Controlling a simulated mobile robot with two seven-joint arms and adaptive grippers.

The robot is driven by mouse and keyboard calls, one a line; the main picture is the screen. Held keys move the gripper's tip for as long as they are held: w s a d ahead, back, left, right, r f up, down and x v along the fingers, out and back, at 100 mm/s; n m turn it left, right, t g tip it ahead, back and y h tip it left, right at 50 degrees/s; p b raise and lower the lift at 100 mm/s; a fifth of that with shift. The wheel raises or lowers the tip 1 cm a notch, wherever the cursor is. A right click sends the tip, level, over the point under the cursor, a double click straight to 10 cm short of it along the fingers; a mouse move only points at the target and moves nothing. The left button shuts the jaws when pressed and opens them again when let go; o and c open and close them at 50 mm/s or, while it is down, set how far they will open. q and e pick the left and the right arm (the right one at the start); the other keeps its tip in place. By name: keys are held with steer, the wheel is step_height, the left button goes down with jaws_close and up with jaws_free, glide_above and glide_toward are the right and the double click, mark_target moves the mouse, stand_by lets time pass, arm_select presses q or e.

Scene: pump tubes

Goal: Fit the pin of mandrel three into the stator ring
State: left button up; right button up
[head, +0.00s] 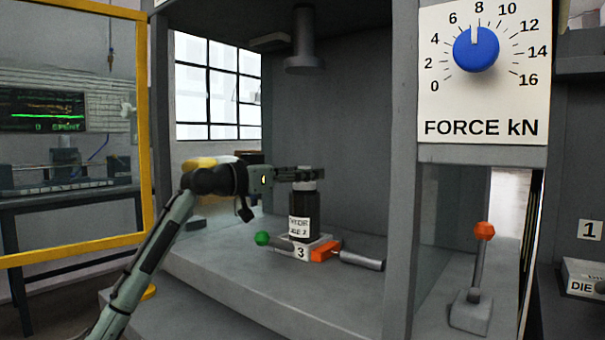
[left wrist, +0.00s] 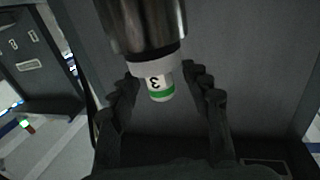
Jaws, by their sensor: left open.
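In the left wrist view, a white cylinder marked 3 with a green band (left wrist: 160,88), which looks like mandrel three, shows against a grey collar (left wrist: 155,68) and a large dark metallic cylinder (left wrist: 142,28). My left gripper (head: 300,175) is open, its fingers on either side of the marked piece in the left wrist view (left wrist: 168,92). In the head view it is at the top of a dark upright block (head: 301,205) with a partly legible label, on a base marked 3 (head: 302,253). I cannot make out the pin or tell which part is the stator ring. My right gripper is not in view.
A press ram (head: 303,50) hangs above. A green knob (head: 262,238), an orange block (head: 324,251) and a grey cylinder (head: 362,261) lie beside the base. A lever with an orange knob (head: 484,231) stands right of the grey post. The bench front is clear.

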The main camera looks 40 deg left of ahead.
arm_select(q)
steer(key=shift+s+f, duration=0.1)
steer(key=s+a, duration=0.1)
steer(key=s, duration=1)
steer(key=shift+s+a, duration=0.35)
steer(key=shift+s, duration=0.05)
steer(key=shift+r, duration=0.2)
